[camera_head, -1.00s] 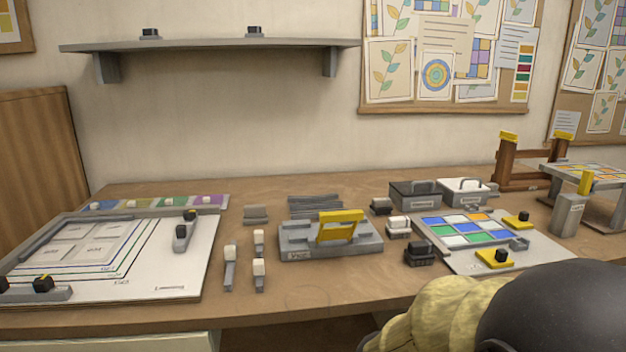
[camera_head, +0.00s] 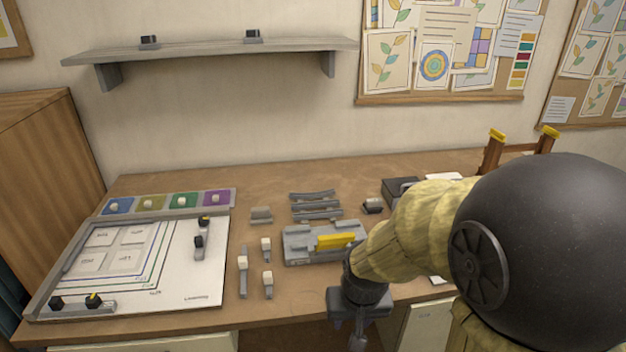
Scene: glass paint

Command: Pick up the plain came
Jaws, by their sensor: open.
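Several grey cames (camera_head: 317,205) lie side by side behind the grey fixture with the yellow bar; I cannot tell for sure which one is plain. A grey strip (camera_head: 104,246) also lies along the left edge of the white drawing board. My gripper (camera_head: 357,338) points down at the table's front edge, in front of the fixture and well short of the cames. It is open, with nothing seen between its fingers. My arm hides much of the table's right side.
The grey fixture (camera_head: 298,246) stands between my gripper and the cames. Small white-topped tools (camera_head: 267,283) stand left of it. The white drawing board (camera_head: 180,275) fills the left. A strip of table before the fixture is clear.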

